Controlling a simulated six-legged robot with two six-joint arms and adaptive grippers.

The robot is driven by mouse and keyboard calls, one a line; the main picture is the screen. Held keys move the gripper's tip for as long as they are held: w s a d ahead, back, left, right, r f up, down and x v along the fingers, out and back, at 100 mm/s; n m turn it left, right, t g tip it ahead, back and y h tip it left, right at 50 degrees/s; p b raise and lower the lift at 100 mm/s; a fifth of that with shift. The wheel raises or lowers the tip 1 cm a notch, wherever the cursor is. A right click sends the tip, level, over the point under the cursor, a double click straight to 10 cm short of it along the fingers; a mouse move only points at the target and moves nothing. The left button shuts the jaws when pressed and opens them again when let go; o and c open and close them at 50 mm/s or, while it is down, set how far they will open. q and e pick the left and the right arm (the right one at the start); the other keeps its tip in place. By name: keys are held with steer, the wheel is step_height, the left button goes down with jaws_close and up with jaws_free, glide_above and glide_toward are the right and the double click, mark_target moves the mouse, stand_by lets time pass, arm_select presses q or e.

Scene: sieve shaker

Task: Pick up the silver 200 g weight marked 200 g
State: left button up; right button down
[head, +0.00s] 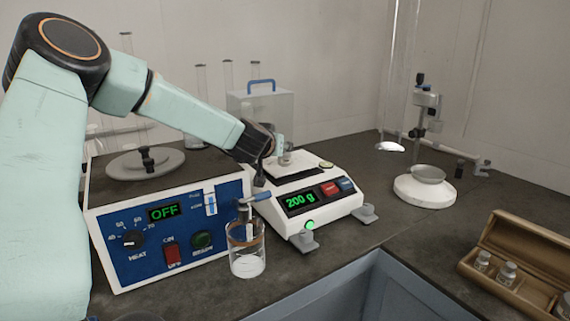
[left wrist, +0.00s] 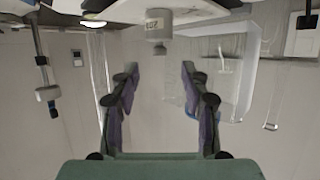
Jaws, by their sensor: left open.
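The silver 200 g weight (head: 285,159) stands on the pan of the white balance (head: 318,211), whose display reads 200 g. In the left wrist view, which looks upside down, the weight (left wrist: 159,27) hangs from the top edge with its marking facing the camera. My left gripper (head: 266,156) is just left of the weight in the head view, partly overlapping the pan's edge. In the left wrist view its two fingers (left wrist: 160,75) are open with nothing between them, and the weight lies beyond the tips, in line with the gap. My right gripper is out of view.
A blue-fronted heater box (head: 120,270) stands left of the balance, with a glass beaker (head: 247,262) in front. A glass case (head: 275,105) is behind. An open wooden weight box (head: 525,243) and a white round-based stand (head: 425,193) are at right.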

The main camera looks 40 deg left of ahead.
mark_target(284, 155)
arm_select(q)
steer(key=shift+b+x, duration=0.55)
steer(key=shift+x, duration=0.8)
steer(key=b+x, duration=0.2)
steer(key=x, duration=0.3)
steer(key=shift+b, duration=0.3)
steer(key=shift+r, duration=0.1)
steer(key=shift+w, duration=0.1)
steer(key=c, duration=0.4)
jaws_close()
